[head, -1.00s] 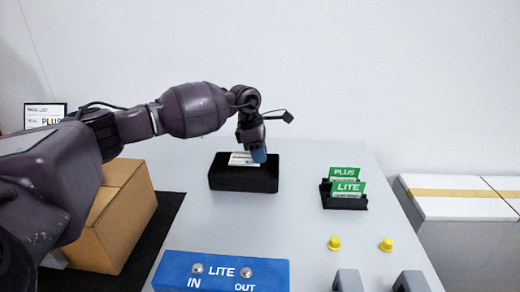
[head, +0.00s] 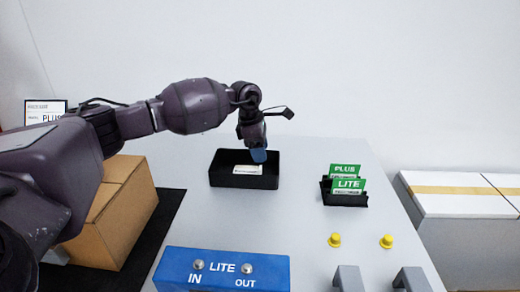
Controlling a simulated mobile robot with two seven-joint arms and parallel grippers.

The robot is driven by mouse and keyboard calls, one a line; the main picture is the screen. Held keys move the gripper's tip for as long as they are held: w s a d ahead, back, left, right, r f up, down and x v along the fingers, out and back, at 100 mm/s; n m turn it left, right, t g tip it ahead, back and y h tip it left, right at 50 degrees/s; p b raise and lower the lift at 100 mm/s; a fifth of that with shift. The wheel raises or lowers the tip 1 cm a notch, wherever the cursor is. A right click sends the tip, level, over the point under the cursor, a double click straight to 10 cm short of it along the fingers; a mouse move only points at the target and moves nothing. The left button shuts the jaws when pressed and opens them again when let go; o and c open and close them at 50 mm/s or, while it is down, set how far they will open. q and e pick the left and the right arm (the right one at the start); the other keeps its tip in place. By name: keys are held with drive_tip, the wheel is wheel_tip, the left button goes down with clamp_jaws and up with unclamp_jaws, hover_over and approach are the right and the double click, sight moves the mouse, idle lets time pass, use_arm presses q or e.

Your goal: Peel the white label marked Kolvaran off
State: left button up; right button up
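A small white label (head: 247,169) with faint dark print lies inside the black open box (head: 243,182) at the back of the table. Its print is too small to read, so I cannot confirm the name Kolvaran. My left gripper (head: 259,156) has blue fingertips and points down over the box's right half, just right of and above the label. I see no label between its fingers, but the gap between them is hidden. A blue block (head: 221,269) marked LITE, IN and OUT lies at the front, with two metal studs. My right gripper is not in view.
A black holder (head: 345,200) carries green PLUS (head: 345,170) and LITE (head: 348,185) cards. Two yellow knobs (head: 335,240) and two grey posts (head: 348,279) stand at front right. A cardboard box (head: 124,220) is at left. The table's middle is clear.

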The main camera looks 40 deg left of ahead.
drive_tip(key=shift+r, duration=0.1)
use_arm(q)
drive_tip(key=shift+d+p+v, duration=0.25)
drive_tip(key=shift+p+v, duration=0.1)
drive_tip(key=shift+v, duration=0.9)
wheel_tip(320, 180, up, 3)
drive_tip(key=shift+w+f+p, duration=0.15)
drive_tip(key=shift+p, duration=0.15)
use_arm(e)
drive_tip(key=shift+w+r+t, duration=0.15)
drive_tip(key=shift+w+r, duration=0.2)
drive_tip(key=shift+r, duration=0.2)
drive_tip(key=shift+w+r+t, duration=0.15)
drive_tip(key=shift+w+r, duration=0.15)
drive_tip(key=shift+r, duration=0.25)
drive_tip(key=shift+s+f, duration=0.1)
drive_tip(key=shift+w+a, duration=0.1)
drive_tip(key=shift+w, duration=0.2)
